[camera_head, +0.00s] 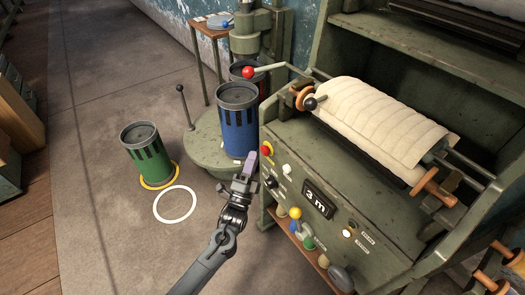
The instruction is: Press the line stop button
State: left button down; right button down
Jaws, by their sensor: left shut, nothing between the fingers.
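A red button (266,150) with a yellow surround sits at the upper left of the green machine's sloping front panel (290,190); it looks like the line stop button. My left gripper (250,160) is shut and empty. Its fingertips are just left of the red button in the picture; I cannot tell whether they touch it. The button's face is mostly visible. My right gripper is not in view.
A blue can (238,122) stands on a round green base (205,145) behind my gripper. A green can (147,155) stands on the floor by a white ring (175,204). The panel also has a "3 m" display (318,199) and coloured knobs below.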

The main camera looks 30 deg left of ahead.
pick_arm(q)
jog(key=shift+s+a+p, duration=0.3)
jog(key=shift+s+p, duration=0.25)
jog(key=shift+s, duration=0.25)
jog(key=shift+s+a+p, duration=0.25)
jog(key=shift+s+p, duration=0.25)
jog(key=shift+s, duration=0.25)
jog(key=shift+s+a+p, duration=0.3)
jog(key=shift+s+p, duration=0.25)
jog(key=shift+s, duration=0.25)
